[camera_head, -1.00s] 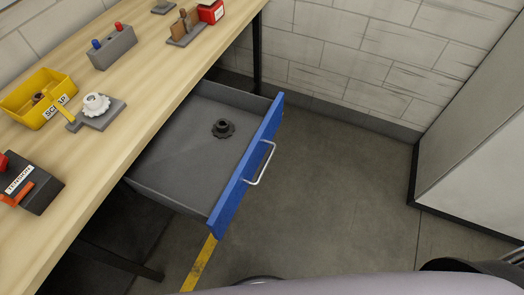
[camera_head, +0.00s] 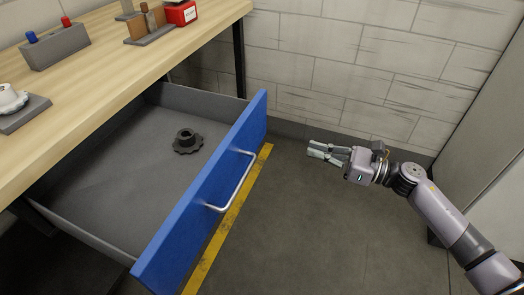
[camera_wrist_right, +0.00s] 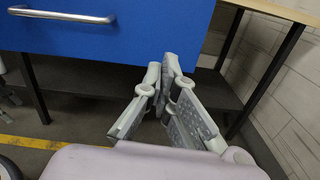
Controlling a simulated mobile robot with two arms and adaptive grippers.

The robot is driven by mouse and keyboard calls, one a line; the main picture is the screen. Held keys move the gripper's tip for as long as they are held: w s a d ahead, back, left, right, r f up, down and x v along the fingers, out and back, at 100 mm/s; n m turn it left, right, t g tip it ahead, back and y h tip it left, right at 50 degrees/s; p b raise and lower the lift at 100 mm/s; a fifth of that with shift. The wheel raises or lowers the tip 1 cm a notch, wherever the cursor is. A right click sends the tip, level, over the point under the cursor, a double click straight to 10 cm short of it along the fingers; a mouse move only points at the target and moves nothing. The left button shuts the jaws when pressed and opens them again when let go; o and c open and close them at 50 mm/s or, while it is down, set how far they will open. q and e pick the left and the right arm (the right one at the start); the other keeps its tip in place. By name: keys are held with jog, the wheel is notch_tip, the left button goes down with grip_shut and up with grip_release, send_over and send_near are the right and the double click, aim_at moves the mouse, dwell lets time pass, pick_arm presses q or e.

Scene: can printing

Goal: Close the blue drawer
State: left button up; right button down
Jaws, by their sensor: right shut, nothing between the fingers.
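The blue drawer (camera_head: 207,200) is pulled out from under the wooden workbench, its grey tray open. A dark gear-like part (camera_head: 187,142) lies in the tray. The silver bar handle (camera_head: 234,186) is on the drawer's blue front, which also shows in the right wrist view (camera_wrist_right: 125,45). My right gripper (camera_head: 310,151) is shut and empty, in the air to the right of the drawer front and apart from it. In the right wrist view its fingers (camera_wrist_right: 167,62) are below and right of the handle. My left gripper is not in view.
The workbench (camera_head: 110,72) holds a grey block with red and blue pegs (camera_head: 56,47), a stamp stand (camera_head: 150,26), a red box (camera_head: 181,13) and a white gear on a plate (camera_head: 22,110). A brick wall stands behind. A yellow line (camera_head: 232,218) marks the clear floor.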

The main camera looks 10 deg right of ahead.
jog(key=n, duration=0.1)
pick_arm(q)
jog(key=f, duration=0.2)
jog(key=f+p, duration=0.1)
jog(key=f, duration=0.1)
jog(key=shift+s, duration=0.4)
pick_arm(e)
send_near(253, 135)
jog(key=x, duration=0.7)
jog(key=shift+w+f, duration=0.15)
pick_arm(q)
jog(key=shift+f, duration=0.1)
pick_arm(e)
jog(key=shift+a, duration=0.1)
